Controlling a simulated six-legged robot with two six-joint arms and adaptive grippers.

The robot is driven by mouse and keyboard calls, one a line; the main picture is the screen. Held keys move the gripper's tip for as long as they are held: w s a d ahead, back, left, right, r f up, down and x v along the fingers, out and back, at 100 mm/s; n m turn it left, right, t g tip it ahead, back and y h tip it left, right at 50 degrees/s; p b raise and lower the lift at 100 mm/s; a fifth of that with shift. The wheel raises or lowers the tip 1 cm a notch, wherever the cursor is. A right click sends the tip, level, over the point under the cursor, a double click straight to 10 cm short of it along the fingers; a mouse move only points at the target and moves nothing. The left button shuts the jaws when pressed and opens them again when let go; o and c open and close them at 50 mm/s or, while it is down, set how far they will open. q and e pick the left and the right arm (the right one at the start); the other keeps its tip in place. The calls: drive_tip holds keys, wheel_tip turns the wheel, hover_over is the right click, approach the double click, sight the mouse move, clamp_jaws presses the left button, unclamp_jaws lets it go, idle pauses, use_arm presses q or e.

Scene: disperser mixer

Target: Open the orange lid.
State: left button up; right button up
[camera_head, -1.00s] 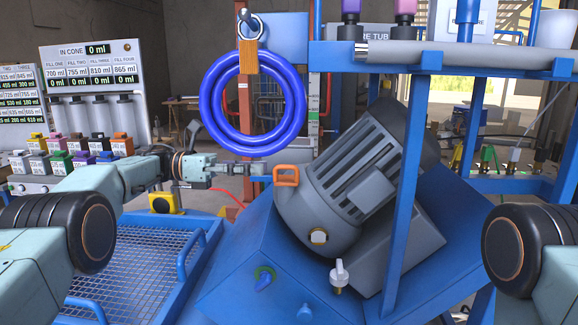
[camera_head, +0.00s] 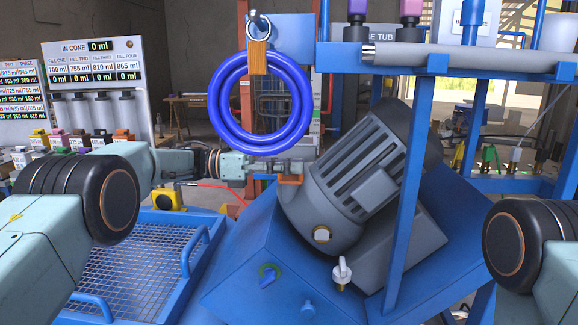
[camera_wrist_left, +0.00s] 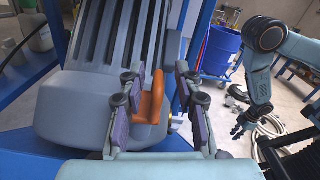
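In the left wrist view the orange lid (camera_wrist_left: 152,98) stands between the two fingers of my left gripper (camera_wrist_left: 160,88). The fingers are apart, with a gap to the lid on the right side. My right gripper (camera_wrist_left: 246,124) shows small and dark in the left wrist view; its finger state is unclear.
A coiled blue hose (camera_head: 261,105) hangs just above my left gripper. A blue mesh tray (camera_head: 140,255) lies below my left arm. A blue barrel (camera_wrist_left: 220,50) stands beyond in the wrist view.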

use_arm(q)
drive_tip(key=shift+w+d+f, duration=0.1)
drive_tip(key=shift+d, duration=0.2)
drive_tip(key=c, duration=0.3)
drive_tip(key=shift+a, duration=0.15)
clamp_jaws()
drive_tip(key=shift+w+r+n, duration=0.25)
drive_tip(key=shift+n, duration=0.45)
drive_tip(key=shift+w+r+n, duration=0.2)
drive_tip(key=shift+w+n, duration=0.05)
drive_tip(key=shift+n, duration=0.45)
